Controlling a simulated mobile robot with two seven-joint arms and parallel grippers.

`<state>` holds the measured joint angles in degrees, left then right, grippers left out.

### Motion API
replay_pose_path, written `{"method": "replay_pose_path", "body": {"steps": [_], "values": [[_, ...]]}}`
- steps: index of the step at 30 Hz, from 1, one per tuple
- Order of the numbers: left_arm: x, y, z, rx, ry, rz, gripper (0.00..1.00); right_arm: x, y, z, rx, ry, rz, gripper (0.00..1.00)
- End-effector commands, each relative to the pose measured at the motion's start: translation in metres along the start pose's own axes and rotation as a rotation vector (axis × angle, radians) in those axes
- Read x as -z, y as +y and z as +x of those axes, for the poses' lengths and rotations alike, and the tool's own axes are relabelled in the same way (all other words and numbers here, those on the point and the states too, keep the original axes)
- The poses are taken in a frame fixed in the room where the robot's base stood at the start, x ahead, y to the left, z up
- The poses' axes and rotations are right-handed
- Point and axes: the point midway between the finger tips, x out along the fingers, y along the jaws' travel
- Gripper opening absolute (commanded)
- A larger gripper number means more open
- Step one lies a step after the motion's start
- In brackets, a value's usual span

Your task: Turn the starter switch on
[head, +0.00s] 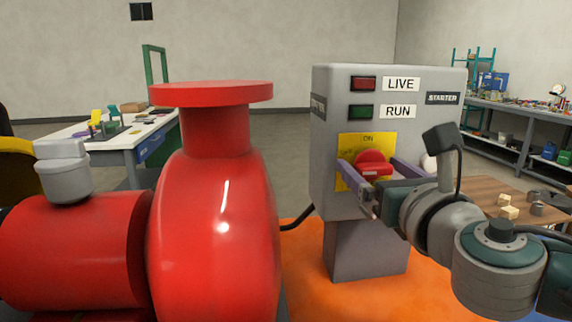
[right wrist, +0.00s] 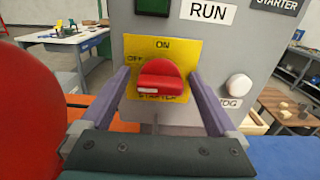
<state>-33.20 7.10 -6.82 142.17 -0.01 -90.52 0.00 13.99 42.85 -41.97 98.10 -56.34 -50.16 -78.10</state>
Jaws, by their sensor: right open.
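The grey starter box (head: 335,155) stands on a grey post right of the red pump. Its red rotary switch (head: 372,163) sits on a yellow plate (head: 347,148) marked ON at the top. In the right wrist view the switch (right wrist: 160,82) has its handle lying sideways, with OFF lettered at the plate's left. My right gripper (head: 366,175) is open, its two purple fingers on either side of the switch; I cannot tell whether they touch it. The fingers also show in the right wrist view (right wrist: 160,95). My left gripper is not in view.
The red pump (head: 215,220) with its flange fills the left foreground, close to the box. A white button (right wrist: 238,87) sits right of the switch. LIVE and RUN lamps are above. A wooden table (head: 487,192) with small parts stands at right.

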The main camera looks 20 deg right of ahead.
Motion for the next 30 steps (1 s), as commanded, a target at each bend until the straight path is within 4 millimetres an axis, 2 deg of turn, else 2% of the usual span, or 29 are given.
{"method": "replay_pose_path", "body": {"steps": [2,4,25,30], "values": [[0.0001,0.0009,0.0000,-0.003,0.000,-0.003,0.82,0.0000,0.0001,-0.0002,0.000,0.000,0.000,0.95],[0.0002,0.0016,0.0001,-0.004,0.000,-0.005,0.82,0.0000,0.0001,-0.0003,0.000,0.000,0.000,0.89],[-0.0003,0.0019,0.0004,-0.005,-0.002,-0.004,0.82,0.0000,-0.0001,-0.0005,0.000,0.000,0.000,0.11],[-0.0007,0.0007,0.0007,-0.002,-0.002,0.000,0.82,0.0001,-0.0001,-0.0005,0.000,0.000,0.006,0.09]]}}
